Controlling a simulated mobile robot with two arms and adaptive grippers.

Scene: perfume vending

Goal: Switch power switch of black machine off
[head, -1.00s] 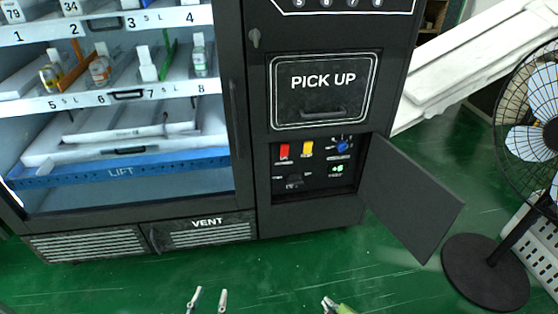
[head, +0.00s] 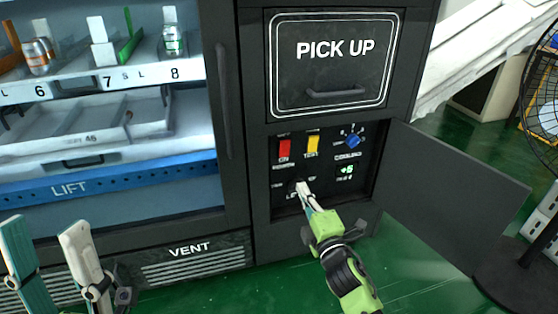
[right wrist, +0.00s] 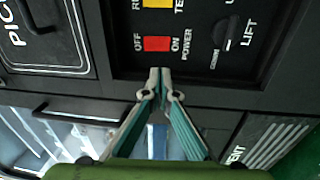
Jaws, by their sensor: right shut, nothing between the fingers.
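The black machine (head: 240,150) stands ahead with its small lower door open, showing a recessed control panel. The red power switch (head: 284,148) is at the panel's upper left. In the right wrist view the red switch (right wrist: 157,43) sits between the labels OFF and ON; its tilt is unclear. My right gripper (head: 303,187) is shut and empty, with its fingertips in front of the panel's lower left, below the red switch. In the wrist view its tips (right wrist: 160,74) are close to the switch, apparently apart from it. My left gripper (head: 42,228) is open and empty at lower left.
A yellow test switch (head: 312,145) is right of the red one, with a blue knob (head: 352,141) further right. A dark lift knob (right wrist: 228,38) is also on the panel. The open panel door (head: 450,190) juts out at right. A fan (head: 540,100) stands beyond it.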

